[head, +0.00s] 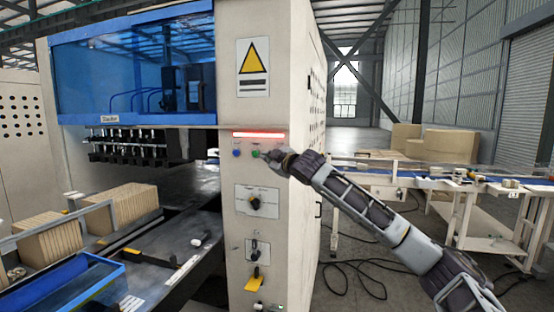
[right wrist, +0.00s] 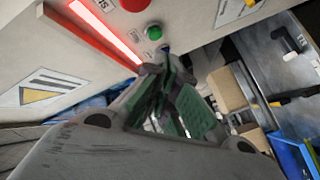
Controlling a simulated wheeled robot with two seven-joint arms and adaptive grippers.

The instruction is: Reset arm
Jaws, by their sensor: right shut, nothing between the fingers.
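My right gripper (head: 270,154) reaches in from the right to the front panel (head: 243,104) of the cream machine. Its fingers are shut and empty, and their tips are close to the row of buttons under the red light bar (head: 258,134). In the right wrist view the fingertips (right wrist: 160,70) point at the panel near the green button (right wrist: 154,32), with a red button (right wrist: 135,4) at the top edge. I cannot tell whether the tips touch the panel. A blue button (head: 236,153) shows left of the gripper. My left gripper is not in view.
Below are a black rotary knob (head: 254,203) and a yellow switch (head: 254,282). Left are stacks of brown cardboard (head: 48,235) and a blue tray (head: 75,285). A conveyor table (head: 470,190) with cartons stands right. Cables lie on the floor between.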

